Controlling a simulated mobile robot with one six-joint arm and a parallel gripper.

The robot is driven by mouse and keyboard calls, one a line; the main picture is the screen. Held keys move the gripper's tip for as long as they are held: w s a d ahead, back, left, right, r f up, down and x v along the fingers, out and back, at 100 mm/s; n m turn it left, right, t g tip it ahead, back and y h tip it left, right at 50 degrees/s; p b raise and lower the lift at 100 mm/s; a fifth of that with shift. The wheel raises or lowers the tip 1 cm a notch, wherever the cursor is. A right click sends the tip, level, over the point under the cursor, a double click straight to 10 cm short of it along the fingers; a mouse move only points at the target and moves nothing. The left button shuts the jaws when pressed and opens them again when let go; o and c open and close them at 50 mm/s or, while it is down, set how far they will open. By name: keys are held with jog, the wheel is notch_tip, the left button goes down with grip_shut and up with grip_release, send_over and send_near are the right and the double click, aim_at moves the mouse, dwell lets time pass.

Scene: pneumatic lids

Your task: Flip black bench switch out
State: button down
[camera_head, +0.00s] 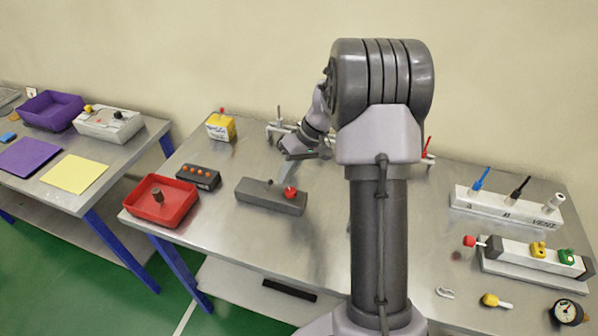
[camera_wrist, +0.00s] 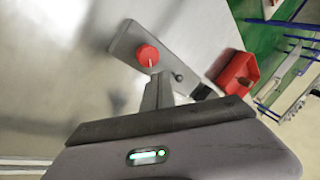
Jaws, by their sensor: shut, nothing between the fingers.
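The bench switch box, a long dark grey block (camera_head: 258,194), lies on the middle bench in the head view. It carries a red knob (camera_head: 290,193) at its right and a small black lever (camera_head: 270,182) near its middle. In the wrist view the box (camera_wrist: 125,45) shows with the red knob (camera_wrist: 147,55) and the black lever (camera_wrist: 179,76). My gripper (camera_head: 281,172) is shut and empty, just behind and above the box. In the wrist view its fingertips (camera_wrist: 157,78) point between knob and lever; I cannot tell whether they touch anything.
A red tray (camera_head: 140,208) and a black button box (camera_head: 190,182) stand left of the switch box. A yellow box (camera_head: 220,128) is behind. White valve blocks (camera_head: 485,210) and a gauge (camera_head: 567,312) are at right. The bench in front of the switch box is clear.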

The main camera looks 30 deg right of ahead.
jog(key=shift+w+a+r, duration=0.1)
jog(key=shift+w+a, duration=0.05)
jog(key=shift+a, duration=0.35)
